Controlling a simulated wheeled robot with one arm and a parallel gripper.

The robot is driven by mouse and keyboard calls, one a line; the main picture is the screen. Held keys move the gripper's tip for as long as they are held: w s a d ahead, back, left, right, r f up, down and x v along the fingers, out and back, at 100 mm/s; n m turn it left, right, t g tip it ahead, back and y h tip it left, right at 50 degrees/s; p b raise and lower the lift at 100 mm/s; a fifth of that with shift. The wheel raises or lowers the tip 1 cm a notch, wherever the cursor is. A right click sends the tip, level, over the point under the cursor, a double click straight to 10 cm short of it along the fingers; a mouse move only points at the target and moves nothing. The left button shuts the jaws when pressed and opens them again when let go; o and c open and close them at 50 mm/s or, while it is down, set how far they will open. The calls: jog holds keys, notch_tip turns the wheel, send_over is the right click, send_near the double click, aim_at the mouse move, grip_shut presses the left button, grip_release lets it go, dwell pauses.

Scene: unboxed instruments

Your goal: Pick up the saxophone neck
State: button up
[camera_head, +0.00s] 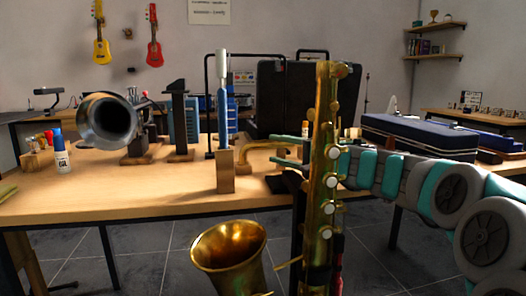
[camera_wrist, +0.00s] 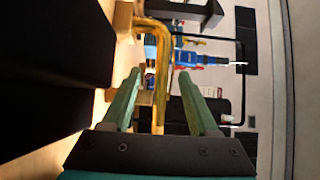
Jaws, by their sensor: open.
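The saxophone neck (camera_head: 258,146) is a bent brass tube above the workbench, its lower end at a small wooden block. In the wrist view the neck (camera_wrist: 163,50) bends at the top and its long part runs down between my fingers. My gripper (camera_head: 288,152) is at the right end of the neck, partly hidden behind the saxophone body. In the wrist view my gripper (camera_wrist: 160,82) is open, with a green finger on each side of the tube. I see gaps beside the tube there, and cannot tell its exact depth between the fingers.
A brass saxophone body (camera_head: 323,180) stands in the foreground before the workbench (camera_head: 130,190). A wooden block (camera_head: 225,172) with a pale-topped upright tool stands left of the neck. A dark open case (camera_head: 305,95) is behind, and a blue case (camera_head: 420,135) lies to the right.

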aim_at(267, 147)
jog(key=x, duration=0.4)
jog(key=shift+a+r, duration=0.15)
jog(key=shift+a, duration=0.4)
jog(key=shift+s, duration=0.1)
jog(key=shift+c, duration=0.2)
grip_shut()
